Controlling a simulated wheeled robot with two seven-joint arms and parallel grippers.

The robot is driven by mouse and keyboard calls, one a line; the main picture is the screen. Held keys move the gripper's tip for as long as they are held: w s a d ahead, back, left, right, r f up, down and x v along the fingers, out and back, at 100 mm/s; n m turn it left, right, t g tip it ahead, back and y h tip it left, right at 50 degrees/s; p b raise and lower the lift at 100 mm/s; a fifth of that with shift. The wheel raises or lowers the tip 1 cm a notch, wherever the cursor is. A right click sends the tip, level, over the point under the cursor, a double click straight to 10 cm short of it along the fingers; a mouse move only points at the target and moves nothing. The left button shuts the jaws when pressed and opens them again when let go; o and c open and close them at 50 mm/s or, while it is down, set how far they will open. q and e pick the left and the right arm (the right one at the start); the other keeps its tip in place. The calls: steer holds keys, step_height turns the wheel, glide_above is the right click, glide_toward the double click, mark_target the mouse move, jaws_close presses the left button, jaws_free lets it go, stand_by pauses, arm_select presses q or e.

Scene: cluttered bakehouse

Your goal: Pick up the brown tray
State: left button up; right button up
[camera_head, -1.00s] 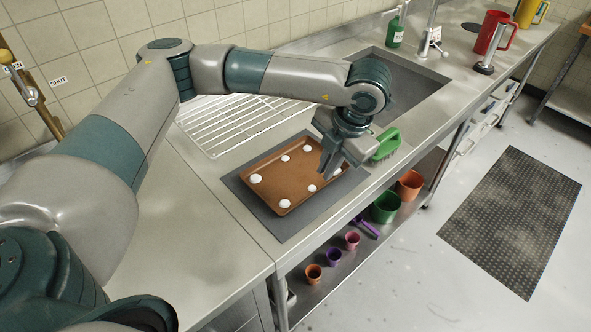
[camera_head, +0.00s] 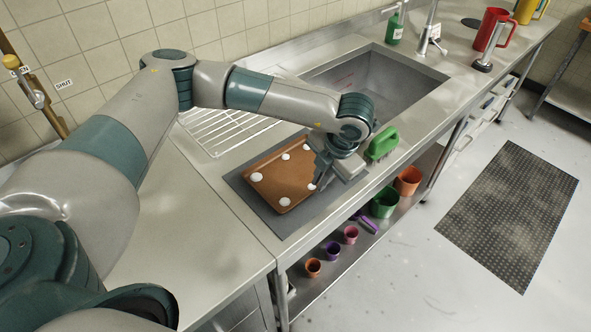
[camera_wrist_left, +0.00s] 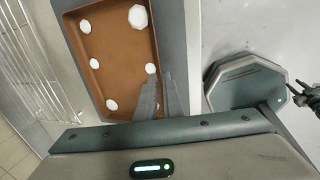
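The brown tray (camera_head: 276,183) lies flat on a dark grey mat on the steel counter, with several white round pieces on it. It also shows in the wrist view (camera_wrist_left: 112,62). My left gripper (camera_head: 318,178) is low over the tray's right edge. In the wrist view its two fingers (camera_wrist_left: 161,80) are apart, one over the tray's inside and one just outside the rim. Whether they touch the rim is hard to see. A dark claw-like shape at the wrist view's right edge may be my right gripper (camera_wrist_left: 302,95).
A green-handled brush (camera_head: 383,143) stands close to the right of my gripper. A wire rack (camera_head: 222,122) lies behind the tray and a sink (camera_head: 375,80) is at the back right. Cups and pots, such as a green pot (camera_head: 385,204), stand on the shelf below. The counter at left is clear.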

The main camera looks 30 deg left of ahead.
mark_target(315, 192)
arm_select(q)
steer(key=p+x, duration=0.1)
steer(key=x, duration=0.1)
steer(key=shift+w+a+f, duration=0.1)
steer(key=shift+f, duration=0.6)
steer(key=shift+r, duration=0.1)
jaws_close()
stand_by(1.1)
steer(key=shift+w+r, duration=0.1)
